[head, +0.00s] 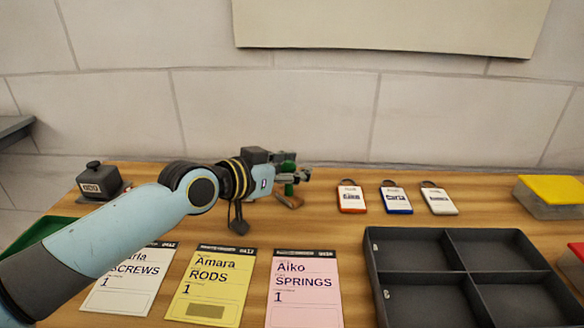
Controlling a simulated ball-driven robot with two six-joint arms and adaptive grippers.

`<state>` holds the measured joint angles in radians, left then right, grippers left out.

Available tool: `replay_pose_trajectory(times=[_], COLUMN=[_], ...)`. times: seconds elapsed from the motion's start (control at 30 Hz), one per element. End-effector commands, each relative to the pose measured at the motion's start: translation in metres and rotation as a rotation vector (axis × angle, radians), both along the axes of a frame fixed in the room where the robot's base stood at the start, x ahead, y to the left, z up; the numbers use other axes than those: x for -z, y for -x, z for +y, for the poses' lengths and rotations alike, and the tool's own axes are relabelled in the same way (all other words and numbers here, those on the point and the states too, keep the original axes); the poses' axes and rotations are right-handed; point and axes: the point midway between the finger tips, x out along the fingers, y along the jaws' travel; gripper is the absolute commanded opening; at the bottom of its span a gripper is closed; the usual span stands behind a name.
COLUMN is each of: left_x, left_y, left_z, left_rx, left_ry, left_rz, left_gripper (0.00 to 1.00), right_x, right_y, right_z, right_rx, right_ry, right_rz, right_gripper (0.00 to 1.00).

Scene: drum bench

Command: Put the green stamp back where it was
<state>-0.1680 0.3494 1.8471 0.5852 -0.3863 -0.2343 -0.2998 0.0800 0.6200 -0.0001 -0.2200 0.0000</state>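The green stamp (289,189) has a green handle and a brownish base, near the middle of the bench toward the wall. My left gripper (292,175) reaches it from the left. Its fingers cross the handle and look shut on it, with green showing above and below them. The base looks slightly tilted; I cannot tell whether it touches the bench. My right gripper is not in view.
Three cards, white (128,285), yellow (212,287) and pink (304,290), lie in front. Three key tags (397,200) lie right of the stamp. A dark divided tray (446,271) is front right. A black stamp pad block (100,185) stands left. A yellow-lidded box (553,190) is far right.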

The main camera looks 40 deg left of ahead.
Motion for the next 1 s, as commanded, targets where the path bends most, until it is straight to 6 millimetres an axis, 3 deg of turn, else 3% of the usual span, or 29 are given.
replay_pose_trajectory(times=[0.03, 0.23, 0.7, 1.0], left_x=[0.019, 0.017, -0.022, -0.033], left_y=[0.007, 0.014, 0.095, 0.115], left_z=[0.000, 0.002, 0.018, 0.021], left_rx=[-0.008, -0.009, 0.000, -0.002], left_ry=[0.022, 0.018, -0.008, -0.006], left_rz=[0.040, 0.040, 0.009, -0.002], left_gripper=[0.38, 0.38, 0.38, 0.38], right_x=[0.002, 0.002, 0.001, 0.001], right_y=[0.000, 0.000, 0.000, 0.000], right_z=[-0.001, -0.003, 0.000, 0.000], right_rx=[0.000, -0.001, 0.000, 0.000], right_ry=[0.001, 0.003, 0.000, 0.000], right_rz=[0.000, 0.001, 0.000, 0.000], right_gripper=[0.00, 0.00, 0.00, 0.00])
